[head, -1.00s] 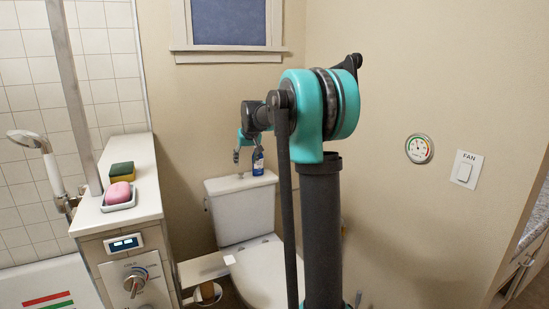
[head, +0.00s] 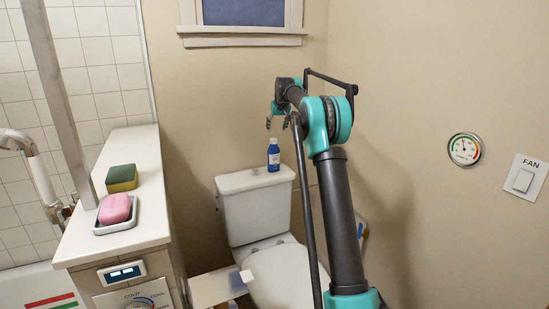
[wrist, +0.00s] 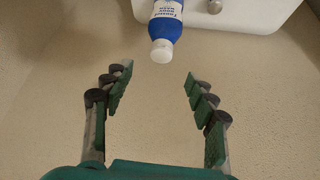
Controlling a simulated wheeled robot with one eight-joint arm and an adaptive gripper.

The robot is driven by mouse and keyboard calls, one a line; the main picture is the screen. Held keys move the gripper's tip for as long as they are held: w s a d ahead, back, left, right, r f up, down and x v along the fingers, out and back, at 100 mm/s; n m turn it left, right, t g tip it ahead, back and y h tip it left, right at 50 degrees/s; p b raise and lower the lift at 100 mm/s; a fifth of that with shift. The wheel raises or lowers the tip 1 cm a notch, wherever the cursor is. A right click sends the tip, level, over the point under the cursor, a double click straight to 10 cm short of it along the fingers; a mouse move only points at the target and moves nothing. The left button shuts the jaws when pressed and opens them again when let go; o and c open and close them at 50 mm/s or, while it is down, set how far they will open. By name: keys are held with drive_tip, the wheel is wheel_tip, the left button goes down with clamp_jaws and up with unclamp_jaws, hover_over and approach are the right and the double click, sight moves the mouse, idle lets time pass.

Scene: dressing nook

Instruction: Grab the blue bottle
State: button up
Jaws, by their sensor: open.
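The blue bottle (head: 273,156) with a white cap and label stands upright on the toilet tank lid (head: 240,184). My gripper (head: 279,122) is above the bottle in the head view, open and empty. In the wrist view the bottle (wrist: 164,30) is at the top middle, its white cap toward me. The open fingers (wrist: 157,92) are spread to either side below the cap in the picture and do not touch it. The bottle's lower part is cut off by the top edge of the wrist view.
A small grey knob (wrist: 214,6) sits on the tank lid beside the bottle. On the left, a ledge (head: 133,190) holds a pink soap (head: 115,209) in a dish and a green and yellow sponge (head: 122,178). A wall and window sill (head: 243,38) are behind the tank.

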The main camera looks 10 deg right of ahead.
sight(274, 139)
drive_tip(key=x, duration=1.1)
drive_tip(key=shift+s+a, duration=0.1)
drive_tip(key=shift+s, duration=0.05)
drive_tip(key=shift+c, duration=0.5)
clamp_jaws()
